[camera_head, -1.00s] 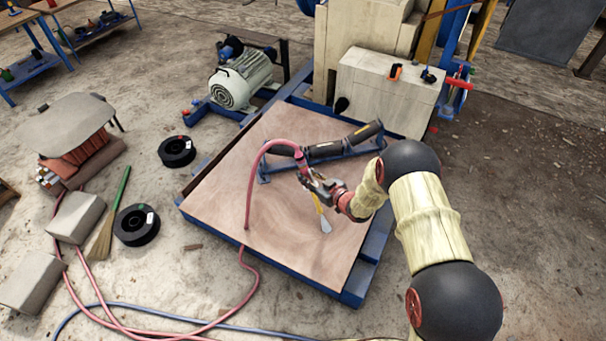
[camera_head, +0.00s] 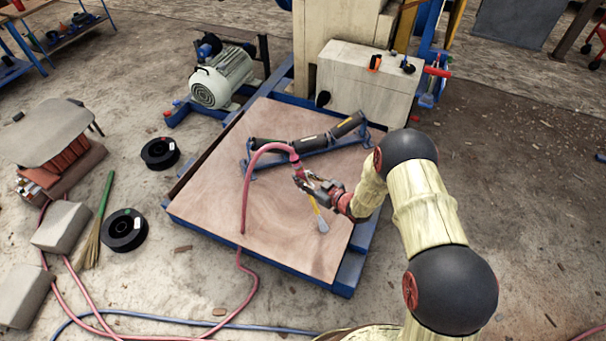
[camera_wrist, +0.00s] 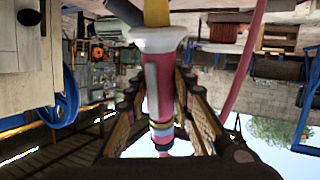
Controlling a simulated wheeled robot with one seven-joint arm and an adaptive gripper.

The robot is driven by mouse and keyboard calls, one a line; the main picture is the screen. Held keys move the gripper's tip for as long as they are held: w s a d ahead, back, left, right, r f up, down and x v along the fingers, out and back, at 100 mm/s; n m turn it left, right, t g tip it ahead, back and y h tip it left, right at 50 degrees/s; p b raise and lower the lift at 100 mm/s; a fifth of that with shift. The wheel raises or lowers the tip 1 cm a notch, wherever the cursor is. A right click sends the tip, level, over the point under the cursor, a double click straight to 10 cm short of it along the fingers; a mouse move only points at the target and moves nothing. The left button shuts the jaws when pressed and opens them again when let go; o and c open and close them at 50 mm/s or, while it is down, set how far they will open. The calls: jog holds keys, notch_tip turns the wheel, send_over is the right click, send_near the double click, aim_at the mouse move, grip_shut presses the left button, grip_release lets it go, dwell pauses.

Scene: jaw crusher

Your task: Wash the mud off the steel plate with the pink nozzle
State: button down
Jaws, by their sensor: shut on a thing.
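My gripper (camera_head: 322,187) is shut on the pink nozzle (camera_head: 297,168), above a broad brown board on a blue frame. In the wrist view the nozzle (camera_wrist: 160,85) lies between the fingers, with a white collar and a yellow part at its top edge. In the head view its pale tip hangs down over the board. A pink hose arches from the nozzle to the board's left part. A dark grey plate (camera_head: 528,16), perhaps the steel plate, shows at the top right, well away from my gripper and cut by the picture edge. I cannot make out mud on it.
The brown board (camera_head: 205,205) carries a blue stand with dark rollers (camera_head: 300,145). A pale box (camera_head: 365,85) and a motor (camera_head: 222,78) stand behind. Black spools (camera_head: 124,230), a broom and hoses lie on the left floor. The right floor is mostly clear.

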jog(key=shift+s+a+p, duration=1.25)
jog(key=shift+s+a, duration=0.2)
jog(key=shift+s, duration=2.5)
jog(key=w+a+b, duration=0.3)
jog(key=a, duration=0.6)
jog(key=shift+w+a, duration=0.15)
jog(key=shift+a, duration=0.05)
jog(key=shift+r, duration=0.1)
